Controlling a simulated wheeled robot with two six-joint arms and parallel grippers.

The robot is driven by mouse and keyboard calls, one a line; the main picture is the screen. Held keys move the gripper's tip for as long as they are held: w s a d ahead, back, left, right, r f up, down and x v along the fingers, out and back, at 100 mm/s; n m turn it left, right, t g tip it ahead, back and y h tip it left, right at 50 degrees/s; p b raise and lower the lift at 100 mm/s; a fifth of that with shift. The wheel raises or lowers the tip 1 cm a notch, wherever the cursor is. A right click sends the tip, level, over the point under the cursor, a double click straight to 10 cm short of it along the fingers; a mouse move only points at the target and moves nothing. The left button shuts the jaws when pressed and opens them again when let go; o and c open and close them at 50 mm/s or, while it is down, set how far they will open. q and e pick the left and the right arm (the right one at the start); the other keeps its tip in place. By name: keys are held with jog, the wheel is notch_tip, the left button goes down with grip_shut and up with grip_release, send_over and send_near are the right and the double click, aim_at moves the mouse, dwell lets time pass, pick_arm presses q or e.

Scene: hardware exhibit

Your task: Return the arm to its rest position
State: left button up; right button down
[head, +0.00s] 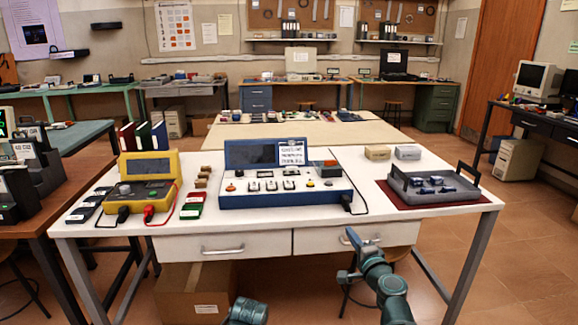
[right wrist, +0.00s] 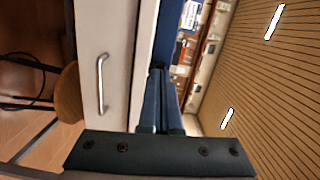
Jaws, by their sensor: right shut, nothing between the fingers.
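My right gripper (head: 351,236) is in front of the white workbench (head: 440,222), near its front edge and drawers. It is empty, and in the right wrist view its fingers (right wrist: 157,74) lie together. A drawer front with a metal handle (right wrist: 101,84) shows beside the fingers there, apart from them. Only a teal piece of my left arm (head: 247,312) shows at the bottom of the head view. My left gripper is not visible.
On the bench stand a blue control console (head: 285,198), a yellow instrument case (head: 150,167) and a grey tray (head: 436,196) with several blue parts. A cardboard box (head: 195,290) is under the bench. The floor at right (head: 525,270) is clear.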

jog(key=s+a+f+n+g+y, duration=0.35)
jog(key=a+f+n, duration=0.2)
jog(key=a, duration=0.45)
jog(key=s+a+f+n+g+y, duration=0.2)
jog(key=s+a+f+n+g, duration=0.25)
jog(key=a+n, duration=0.4)
jog(key=s+a+f+n+g+h, duration=0.35)
jog(key=s+f+g, duration=0.35)
jog(key=s+f, duration=0.25)
jog(key=s+d+f+n+g+h, duration=0.2)
jog(key=s+d+g+h, duration=0.15)
jog(key=s+h, duration=0.35)
pick_arm(q)
notch_tip(320, 180, up, 27)
jog(key=p, duration=2.7)
pick_arm(e)
notch_tip(320, 180, up, 28)
jog(key=y, duration=0.1)
jog(key=shift+s+d+f+t+y, duration=0.15)
jog(key=shift+f+t+y, duration=0.15)
jog(key=shift+t, duration=0.15)
pick_arm(q)
jog(key=shift+c, duration=0.2)
